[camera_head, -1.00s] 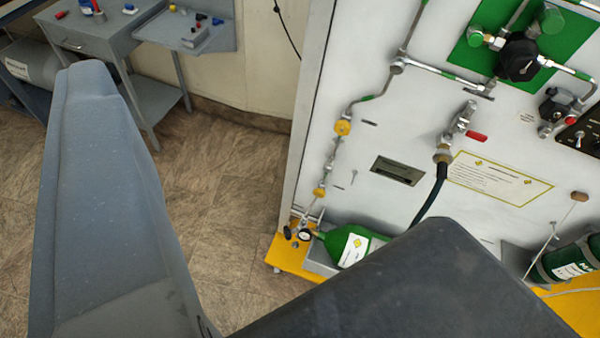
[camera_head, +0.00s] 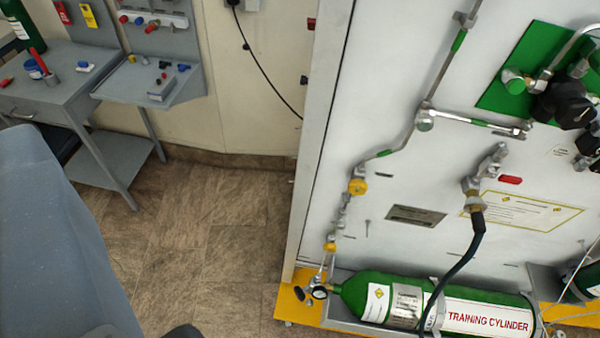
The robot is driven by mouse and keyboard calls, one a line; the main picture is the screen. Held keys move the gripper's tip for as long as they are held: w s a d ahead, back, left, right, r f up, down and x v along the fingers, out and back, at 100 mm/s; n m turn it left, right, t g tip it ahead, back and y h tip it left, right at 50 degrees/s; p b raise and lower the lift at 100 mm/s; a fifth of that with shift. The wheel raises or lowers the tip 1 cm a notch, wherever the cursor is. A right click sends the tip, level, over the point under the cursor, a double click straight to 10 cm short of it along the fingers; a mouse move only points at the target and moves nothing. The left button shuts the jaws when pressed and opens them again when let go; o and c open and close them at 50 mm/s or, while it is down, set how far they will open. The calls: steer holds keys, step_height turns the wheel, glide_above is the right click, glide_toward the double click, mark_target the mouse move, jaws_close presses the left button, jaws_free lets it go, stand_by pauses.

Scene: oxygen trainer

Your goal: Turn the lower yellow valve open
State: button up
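The lower yellow valve (camera_head: 330,246) is a small yellow fitting on the thin metal pipe near the left edge of the white panel, just above the cylinder's gauge. A second, upper yellow valve (camera_head: 358,186) sits higher on the same pipe. A large blue-grey part of mine (camera_head: 60,250) fills the lower left, and a dark part of mine (camera_head: 183,332) shows at the bottom edge. I cannot make out two fingertips, so the gripper's opening is unclear. No part of mine touches either yellow valve; both are in plain view.
A green training cylinder (camera_head: 455,312) lies below the panel, with a small gauge (camera_head: 319,292) at its left end. A black hose (camera_head: 452,270) hangs in front of it. A grey workbench (camera_head: 75,95) stands at the upper left. The floor (camera_head: 200,220) between is clear.

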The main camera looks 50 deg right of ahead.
steer(key=w+d+f+m+p, duration=0.2)
steer(key=w+d+f+m, duration=0.1)
steer(key=w+f, duration=1.6)
steer(key=w+d+f+m+p, duration=0.1)
steer(key=w+d+f+m, duration=0.15)
steer(key=w+f, duration=0.55)
steer(key=m+g+h+p, duration=0.4)
steer(key=m+h, duration=0.3)
steer(key=h, duration=0.7)
glide_toward(330, 250)
steer(key=shift+b+x, duration=4.7)
steer(key=shift+b, duration=0.4)
